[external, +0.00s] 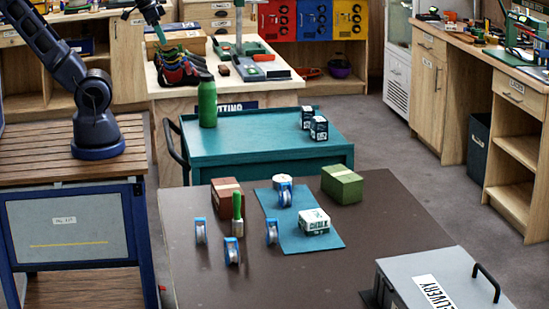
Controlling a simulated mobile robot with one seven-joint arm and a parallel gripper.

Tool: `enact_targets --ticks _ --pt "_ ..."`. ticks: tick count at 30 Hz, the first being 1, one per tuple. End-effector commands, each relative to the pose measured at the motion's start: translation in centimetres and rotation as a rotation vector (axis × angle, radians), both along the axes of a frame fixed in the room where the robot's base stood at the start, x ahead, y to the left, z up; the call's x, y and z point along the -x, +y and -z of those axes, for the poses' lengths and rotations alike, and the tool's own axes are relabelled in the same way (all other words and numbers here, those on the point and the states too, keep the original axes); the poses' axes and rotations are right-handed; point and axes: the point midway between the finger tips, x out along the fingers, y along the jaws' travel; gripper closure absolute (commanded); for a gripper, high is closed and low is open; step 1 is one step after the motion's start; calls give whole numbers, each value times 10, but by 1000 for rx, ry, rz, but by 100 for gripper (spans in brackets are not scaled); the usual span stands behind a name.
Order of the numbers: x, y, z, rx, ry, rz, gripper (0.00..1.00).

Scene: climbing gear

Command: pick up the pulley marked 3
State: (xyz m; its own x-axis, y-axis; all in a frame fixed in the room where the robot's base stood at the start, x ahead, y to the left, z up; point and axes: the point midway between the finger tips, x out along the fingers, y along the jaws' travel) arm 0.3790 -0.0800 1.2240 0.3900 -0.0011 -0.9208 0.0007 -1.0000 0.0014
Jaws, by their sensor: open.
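Several small blue-and-silver pulleys stand on the dark brown table: one at the left (200,231), one nearest the front (232,251), one by the teal mat's left edge (272,231), and one on the mat's far part (285,194). Their marks are too small to read, so I cannot tell which is marked 3. My gripper (160,34) is at the top left, high up and far from the pulleys, partly cut off by the picture's edge. It is open, with nothing seen in it.
The table (370,262) also bears a teal mat (297,242), a white chalk block (314,222), a white roll (281,180), a brown box (225,194), a green-handled brush (238,208) and a green box (342,184). A grey delivery box (410,270) stands front right. The table's front middle is clear.

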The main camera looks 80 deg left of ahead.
Motion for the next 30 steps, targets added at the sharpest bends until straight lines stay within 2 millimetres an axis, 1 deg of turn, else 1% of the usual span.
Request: enact_targets --ticks 5,8,11,14,20,26,30 --pt "-2 -1 0 3 1 -3 46" --pt "-10 -5 -1 22 6 -22 46" --pt "-27 -15 -2 63 18 -64 46" --pt "-50 -30 -1 118 35 -126 46" --pt "-97 -64 4 230 79 -260 46" --pt "-141 -103 17 332 133 -403 46" --pt "-171 -133 30 397 178 -508 46"
